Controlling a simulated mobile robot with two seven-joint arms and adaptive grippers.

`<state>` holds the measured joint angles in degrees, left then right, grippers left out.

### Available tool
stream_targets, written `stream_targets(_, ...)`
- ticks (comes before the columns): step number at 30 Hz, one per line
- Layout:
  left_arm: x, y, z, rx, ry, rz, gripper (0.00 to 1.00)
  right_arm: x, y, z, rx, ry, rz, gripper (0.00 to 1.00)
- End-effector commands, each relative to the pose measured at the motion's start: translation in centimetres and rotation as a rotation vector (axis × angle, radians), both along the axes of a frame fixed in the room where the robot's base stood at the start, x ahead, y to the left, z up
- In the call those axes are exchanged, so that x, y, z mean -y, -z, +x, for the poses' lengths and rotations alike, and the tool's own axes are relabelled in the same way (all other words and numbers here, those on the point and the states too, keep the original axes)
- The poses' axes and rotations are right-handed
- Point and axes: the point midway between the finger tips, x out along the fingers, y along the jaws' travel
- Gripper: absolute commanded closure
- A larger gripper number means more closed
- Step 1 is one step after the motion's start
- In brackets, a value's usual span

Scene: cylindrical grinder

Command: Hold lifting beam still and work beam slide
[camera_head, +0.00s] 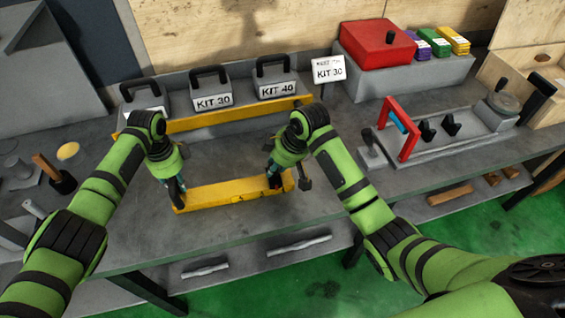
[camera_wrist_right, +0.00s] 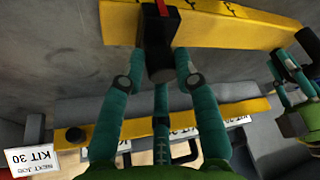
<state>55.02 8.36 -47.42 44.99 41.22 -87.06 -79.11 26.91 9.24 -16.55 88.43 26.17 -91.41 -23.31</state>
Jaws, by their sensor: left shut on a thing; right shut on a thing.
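The yellow lifting beam (camera_head: 228,193) lies along the front part of the grey bench, and its side also shows in the right wrist view (camera_wrist_right: 230,28). My left gripper (camera_head: 175,188) is shut on the beam near its left end. My right gripper (camera_head: 270,176) is at the beam's right part. In the right wrist view its teal fingers (camera_wrist_right: 162,68) close around the dark knob of the black beam slide (camera_wrist_right: 157,25), which has a red mark and sits on the beam. In the head view the slide is mostly hidden behind my right gripper.
Behind stand grey weights marked KIT 30 (camera_head: 211,98) and KIT 40 (camera_head: 276,87), with a yellow bar (camera_head: 225,117) before them. A KIT 30 sign (camera_head: 328,70) stands to their right. A red box (camera_head: 377,45) and red-framed fixture (camera_head: 402,130) occupy the right side.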

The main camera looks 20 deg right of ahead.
Motion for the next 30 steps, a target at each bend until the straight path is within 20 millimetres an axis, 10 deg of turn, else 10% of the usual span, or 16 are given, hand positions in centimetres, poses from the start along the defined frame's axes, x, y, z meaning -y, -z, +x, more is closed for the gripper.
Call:
stream_targets(10, 0.4, 0.0, -0.1, -0.002, 0.007, -0.007, 1.0, -9.5, -0.3, 0.5, 0.006, -0.005, 0.011, 1.0)
stream_targets(23, 0.8, -0.1, -0.1, -0.002, 0.01, -0.013, 1.0, -11.2, -0.3, 0.5, 0.009, -0.004, 0.014, 1.0)
stream_targets(24, 0.8, -0.1, -0.1, -0.002, 0.01, -0.013, 1.0, -11.2, -0.3, 0.5, 0.008, -0.005, 0.015, 0.65)
stream_targets(25, 0.8, -0.1, -0.1, -0.002, 0.01, -0.013, 1.0, -11.2, -0.3, 0.5, 0.008, -0.005, 0.015, 0.53)
stream_targets(30, 0.8, -0.1, -0.1, 0.0, 0.009, -0.013, 1.0, -11.1, -0.2, 0.4, 0.006, -0.005, 0.013, 0.48)
